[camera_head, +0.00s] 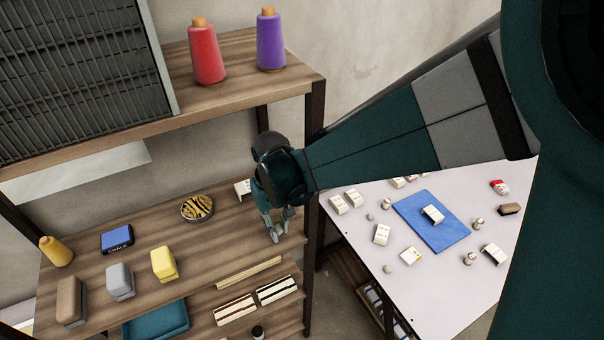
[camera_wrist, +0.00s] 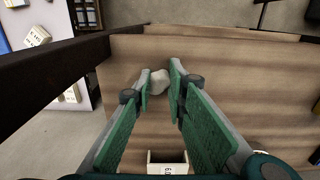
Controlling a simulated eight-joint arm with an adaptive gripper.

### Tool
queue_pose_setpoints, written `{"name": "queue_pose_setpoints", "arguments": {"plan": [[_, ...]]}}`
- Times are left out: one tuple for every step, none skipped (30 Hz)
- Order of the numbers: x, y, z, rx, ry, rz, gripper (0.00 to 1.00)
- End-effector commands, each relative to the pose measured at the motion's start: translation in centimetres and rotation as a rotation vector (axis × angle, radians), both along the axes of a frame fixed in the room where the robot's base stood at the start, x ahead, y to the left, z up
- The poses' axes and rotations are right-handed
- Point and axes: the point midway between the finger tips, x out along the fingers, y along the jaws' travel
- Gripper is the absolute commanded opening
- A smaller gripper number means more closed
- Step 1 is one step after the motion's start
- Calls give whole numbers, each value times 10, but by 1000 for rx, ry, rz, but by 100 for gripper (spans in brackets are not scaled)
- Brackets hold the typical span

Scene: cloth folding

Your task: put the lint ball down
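The lint ball (camera_wrist: 159,85) is a small pale grey lump between my fingertips in the wrist view. My gripper (camera_wrist: 161,70) points down at the right end of the wooden shelf board (camera_wrist: 220,62). Its fingers are a little apart, with the ball close against the left one; whether the right one touches it is unclear. In the head view my gripper (camera_head: 279,232) is low over that board, near the rack's right post. The ball cannot be made out there, and whether it rests on the wood is hard to tell.
A white box (camera_wrist: 167,163) stands close by my gripper on the board. A bowl (camera_head: 197,208), a blue chalk box (camera_head: 117,239) and several blocks lie further left. The white table (camera_head: 350,213) at right holds a blue cloth (camera_head: 412,207), boxes and small lumps.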

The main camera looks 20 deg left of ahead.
Motion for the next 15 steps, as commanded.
{"name": "queue_pose_setpoints", "arguments": {"plan": [[0,0,-2,0,0,0,12],[0,0,-3,0,0,0,12],[0,0,-2,0,0,0,20],[0,0,-2,0,0,0,23],[0,0,-2,0,0,0,27],[0,0,-2,0,0,0,30],[0,0,-2,0,0,0,30],[0,0,-2,0,0,0,30],[0,0,-2,0,0,0,30],[0,0,-2,0,0,0,30],[0,0,-2,0,0,0,30],[0,0,-2,0,0,0,30],[0,0,-2,0,0,0,30],[0,0,-2,0,0,0,30],[0,0,-2,0,0,0,30]]}}
